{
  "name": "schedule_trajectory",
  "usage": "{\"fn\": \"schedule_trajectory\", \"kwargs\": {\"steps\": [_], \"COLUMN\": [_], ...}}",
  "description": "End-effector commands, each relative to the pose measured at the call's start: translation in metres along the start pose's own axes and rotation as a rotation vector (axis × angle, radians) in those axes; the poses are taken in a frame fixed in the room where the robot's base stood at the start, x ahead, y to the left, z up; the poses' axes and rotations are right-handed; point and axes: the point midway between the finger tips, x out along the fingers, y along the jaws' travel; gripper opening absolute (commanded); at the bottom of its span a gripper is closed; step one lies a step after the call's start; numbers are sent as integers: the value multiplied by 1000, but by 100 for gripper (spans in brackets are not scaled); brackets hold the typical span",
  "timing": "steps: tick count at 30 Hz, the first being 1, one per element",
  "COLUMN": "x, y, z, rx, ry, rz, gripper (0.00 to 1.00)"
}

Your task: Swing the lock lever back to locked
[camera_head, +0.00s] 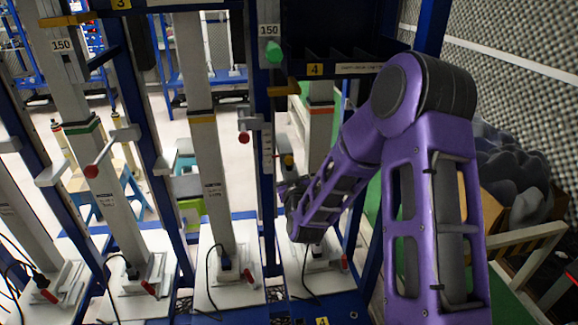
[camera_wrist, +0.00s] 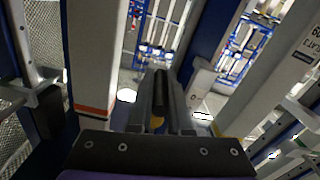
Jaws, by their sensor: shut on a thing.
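My gripper (camera_wrist: 161,98) reaches forward from the bottom of the wrist view. Its two fingers are closed around a dark, rod-like part, which looks like the lock lever (camera_wrist: 161,88). A small yellow patch shows near the base of the fingers. In the head view my gripper (camera_head: 285,187) is small and dark, at the left end of my purple arm, beside the fourth grey column (camera_head: 318,135). The lever is not clearly visible there, as my arm and wrist hide much of that spot. The lever's exact angle cannot be told.
Several grey columns stand in a blue frame, some with red-knobbed levers (camera_head: 244,138) sticking out. White base plates (camera_head: 228,275) with black cables lie below. A dark bin (camera_head: 340,55) is above the fourth column. Grey foam lumps (camera_head: 515,170) fill the right side.

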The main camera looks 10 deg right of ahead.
Motion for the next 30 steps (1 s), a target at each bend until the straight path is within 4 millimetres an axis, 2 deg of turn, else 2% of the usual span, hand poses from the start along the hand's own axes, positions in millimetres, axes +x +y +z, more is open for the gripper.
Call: {"fn": "schedule_trajectory", "kwargs": {"steps": [13,14,18,19,30], "x": [0,0,0,0,-5], "y": [0,0,0,0,-1], "z": [0,0,0,0,0], "rx": [0,1,1,1,0], "ry": [-2,-2,-1,-1,-2], "rz": [12,12,11,11,9], "gripper": [0,19,44,47,47]}}
